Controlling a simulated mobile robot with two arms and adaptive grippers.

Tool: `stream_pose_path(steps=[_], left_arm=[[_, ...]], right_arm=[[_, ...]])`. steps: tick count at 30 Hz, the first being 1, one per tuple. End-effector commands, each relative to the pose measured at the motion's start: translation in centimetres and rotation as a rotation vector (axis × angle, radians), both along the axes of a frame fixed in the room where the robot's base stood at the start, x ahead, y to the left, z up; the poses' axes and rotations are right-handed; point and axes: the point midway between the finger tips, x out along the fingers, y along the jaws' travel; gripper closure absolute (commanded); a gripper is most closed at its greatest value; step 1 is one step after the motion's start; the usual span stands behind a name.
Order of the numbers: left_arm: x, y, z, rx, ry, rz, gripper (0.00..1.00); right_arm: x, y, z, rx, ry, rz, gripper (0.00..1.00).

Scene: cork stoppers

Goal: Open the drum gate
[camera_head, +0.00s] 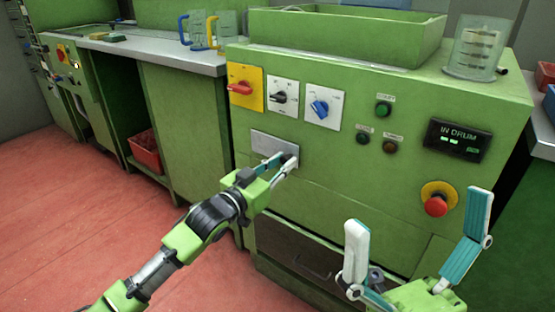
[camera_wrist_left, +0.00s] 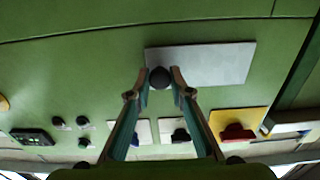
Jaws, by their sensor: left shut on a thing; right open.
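The green machine (camera_head: 330,190) has a pale metal plate (camera_head: 268,143) on its front with a dark round knob (camera_wrist_left: 159,77) at one end. I take the plate to be the drum gate; it lies flat against the panel. My left gripper (camera_head: 285,163) is shut on the knob, its fingertips on either side of it. The plate also shows in the left wrist view (camera_wrist_left: 218,62), running off to the right of the knob. My right gripper (camera_head: 418,212) is open and empty in front of the machine's lower right.
Above the plate are a red switch (camera_head: 241,88), a black switch (camera_head: 281,97) and a blue switch (camera_head: 320,108). A red emergency button (camera_head: 436,205) is near my right gripper. A display (camera_head: 456,140) reads "IN DRUM". A glass beaker (camera_head: 476,50) stands on top.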

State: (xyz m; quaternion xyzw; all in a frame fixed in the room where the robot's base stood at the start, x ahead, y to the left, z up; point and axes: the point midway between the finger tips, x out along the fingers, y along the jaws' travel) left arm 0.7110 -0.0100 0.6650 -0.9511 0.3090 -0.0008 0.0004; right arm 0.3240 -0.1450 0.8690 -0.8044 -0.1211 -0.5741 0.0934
Motion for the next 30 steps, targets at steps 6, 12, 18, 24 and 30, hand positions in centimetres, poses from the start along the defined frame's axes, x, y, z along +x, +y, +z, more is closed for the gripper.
stream_pose_path(steps=[6, 12, 18, 24, 30], left_arm=[[-1.9, -2.6, 0.2, -0.004, 0.007, -0.005, 1.0], [-3.0, -4.1, 0.1, -0.003, 0.005, -0.004, 1.0], [-3.9, -5.4, 0.0, -0.003, 0.006, -0.003, 1.0], [-4.5, -6.1, 0.0, -0.002, 0.005, -0.002, 1.0], [-4.6, -6.2, -0.1, 0.0, 0.005, 0.0, 1.0]], right_arm=[[4.8, 1.1, -0.7, -0.072, 0.228, -0.012, 0.0], [8.6, 1.8, -3.3, -0.137, 0.439, -0.023, 0.0], [11.5, 2.1, -6.8, -0.196, 0.643, -0.033, 0.0], [12.9, 2.2, -9.3, -0.233, 0.77, -0.039, 0.0], [13.1, 2.2, -9.9, -0.238, 0.794, -0.04, 0.0]])
